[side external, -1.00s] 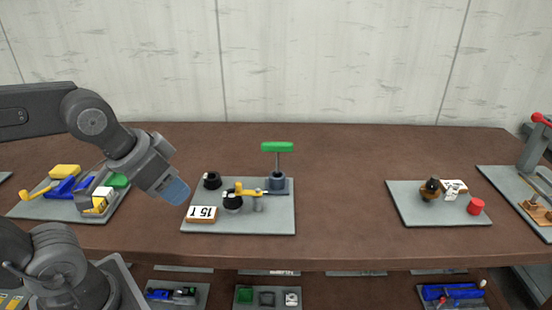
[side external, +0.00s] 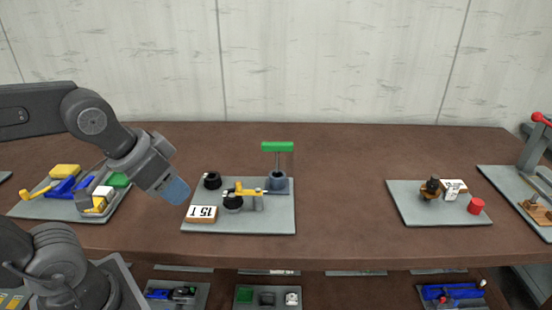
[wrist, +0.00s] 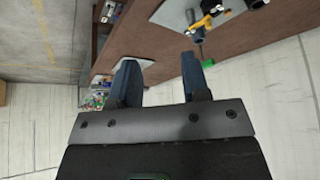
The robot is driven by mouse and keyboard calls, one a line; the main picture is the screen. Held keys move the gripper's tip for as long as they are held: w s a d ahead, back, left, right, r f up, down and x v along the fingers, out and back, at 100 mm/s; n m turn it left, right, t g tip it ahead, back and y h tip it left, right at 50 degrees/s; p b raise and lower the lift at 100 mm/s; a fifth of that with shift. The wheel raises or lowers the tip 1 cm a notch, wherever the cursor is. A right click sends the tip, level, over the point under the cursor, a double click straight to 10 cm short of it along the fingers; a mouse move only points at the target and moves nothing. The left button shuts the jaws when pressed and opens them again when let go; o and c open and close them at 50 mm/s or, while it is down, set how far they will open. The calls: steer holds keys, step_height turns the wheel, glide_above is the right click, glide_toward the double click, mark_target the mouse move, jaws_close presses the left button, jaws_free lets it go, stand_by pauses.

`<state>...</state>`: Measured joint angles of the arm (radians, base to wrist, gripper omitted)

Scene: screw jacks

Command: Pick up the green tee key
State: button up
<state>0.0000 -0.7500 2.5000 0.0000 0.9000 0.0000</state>
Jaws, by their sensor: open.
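The green tee key (side external: 277,147) stands upright in a grey holder (side external: 277,182) at the back right of a grey board in the side view. Its green crossbar is on top of a thin grey shaft. In the wrist view the green end of the tee key (wrist: 208,63) shows just beyond the right finger, small and partly seen. My gripper (side external: 176,191) is left of the board in the side view, apart from the tee key, and tilted downward. In the wrist view my gripper (wrist: 160,80) has its two blue fingers spread with nothing between them.
The grey board (side external: 270,220) also bears a yellow clamp piece (side external: 247,190), black round parts (side external: 212,180) and a "15 T" label block (side external: 201,214). A board with blue, yellow and green parts (side external: 62,208) lies left. Bare tabletop (side external: 340,200) lies right of the board.

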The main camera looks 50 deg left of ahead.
steer(key=shift+o, duration=1)
